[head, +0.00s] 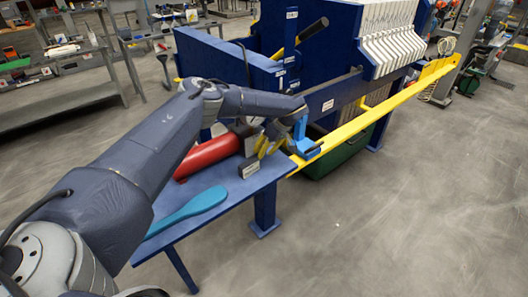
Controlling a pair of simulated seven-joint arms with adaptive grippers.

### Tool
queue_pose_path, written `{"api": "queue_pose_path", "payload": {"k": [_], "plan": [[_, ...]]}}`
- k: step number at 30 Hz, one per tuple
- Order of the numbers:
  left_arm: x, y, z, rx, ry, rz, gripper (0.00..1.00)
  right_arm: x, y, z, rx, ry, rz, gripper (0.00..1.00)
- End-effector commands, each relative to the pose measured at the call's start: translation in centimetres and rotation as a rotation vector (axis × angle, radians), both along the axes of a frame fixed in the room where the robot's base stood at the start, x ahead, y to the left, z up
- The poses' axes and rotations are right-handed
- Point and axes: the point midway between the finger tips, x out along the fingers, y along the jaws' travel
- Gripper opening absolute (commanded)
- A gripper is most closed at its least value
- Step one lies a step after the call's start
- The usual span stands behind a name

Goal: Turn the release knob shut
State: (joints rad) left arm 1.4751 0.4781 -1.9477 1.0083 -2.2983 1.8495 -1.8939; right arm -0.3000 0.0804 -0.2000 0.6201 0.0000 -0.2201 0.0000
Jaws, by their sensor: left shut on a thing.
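A hand pump with a red cylinder (208,156) lies on a small blue side table (235,205) beside the press. A grey block with a white label (249,169) is at its right end. My left gripper (270,146) reaches down over this end and is shut, apparently on the release knob. The knob itself is hidden by the fingers and too small to make out. My right gripper is not in view.
A light blue paddle (188,210) lies on the table's front part. The dark blue press frame (215,55) with white plates (390,50) rises behind. A long yellow rail (375,113) runs right, above a green bin (340,155). The floor at right is clear.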

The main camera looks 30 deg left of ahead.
Motion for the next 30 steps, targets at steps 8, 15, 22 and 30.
{"api": "queue_pose_path", "payload": {"k": [8, 15, 22, 30], "plan": [[-0.2, 0.1, -0.1, 0.001, 0.005, 0.004, 0.4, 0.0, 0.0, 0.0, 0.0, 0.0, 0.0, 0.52], [0.0, -0.1, 0.4, 0.001, 0.002, 0.002, 0.4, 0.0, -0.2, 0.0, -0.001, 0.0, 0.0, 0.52], [0.6, -1.6, 3.3, 0.001, 0.001, 0.0, 0.4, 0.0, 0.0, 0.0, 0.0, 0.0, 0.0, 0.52], [1.2, -3.4, 7.5, 0.003, 0.002, 0.003, 0.4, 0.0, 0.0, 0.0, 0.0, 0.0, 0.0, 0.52]]}}
